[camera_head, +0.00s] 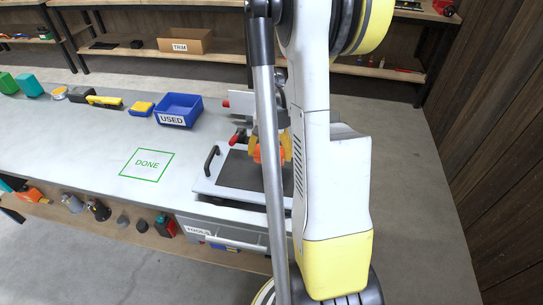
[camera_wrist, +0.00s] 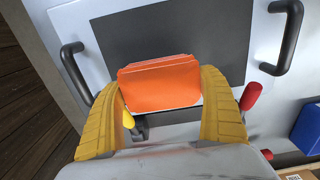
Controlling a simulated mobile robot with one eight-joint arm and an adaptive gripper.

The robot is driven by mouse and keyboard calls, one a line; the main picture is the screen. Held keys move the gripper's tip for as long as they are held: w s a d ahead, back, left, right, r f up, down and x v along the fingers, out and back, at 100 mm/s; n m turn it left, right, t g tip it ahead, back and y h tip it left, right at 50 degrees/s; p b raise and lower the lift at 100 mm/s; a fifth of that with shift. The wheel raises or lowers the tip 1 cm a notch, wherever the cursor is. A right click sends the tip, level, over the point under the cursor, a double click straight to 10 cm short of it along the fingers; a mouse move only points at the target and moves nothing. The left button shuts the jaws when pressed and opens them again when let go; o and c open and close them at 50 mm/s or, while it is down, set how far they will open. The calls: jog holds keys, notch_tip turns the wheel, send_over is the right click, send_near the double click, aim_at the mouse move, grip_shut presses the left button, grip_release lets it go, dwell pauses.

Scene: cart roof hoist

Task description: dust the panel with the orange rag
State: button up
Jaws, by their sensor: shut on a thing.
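The orange rag (camera_wrist: 162,84) is between the two yellow fingers of my gripper (camera_wrist: 165,100) in the wrist view, and the gripper is shut on it. The rag overlaps the dark rectangle of the panel (camera_wrist: 205,40), which has a light frame and black handles at both sides. I cannot tell whether the rag touches the panel. In the head view the panel (camera_head: 238,171) lies on the bench, and the rag (camera_head: 258,150) shows as a small orange patch above it. My arm hides the panel's right part and much of my gripper.
A blue bin marked USED (camera_head: 180,107) stands on the bench (camera_head: 95,140) left of the panel. A green DONE outline (camera_head: 147,164) marks a clear area. Red handles (camera_wrist: 250,96) stand close to my gripper. A TOOLS drawer (camera_head: 215,232) is below the panel.

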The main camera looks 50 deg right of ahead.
jog(key=shift+r+p, duration=0.75)
jog(key=shift+r, duration=0.6)
jog(key=shift+w, duration=0.15)
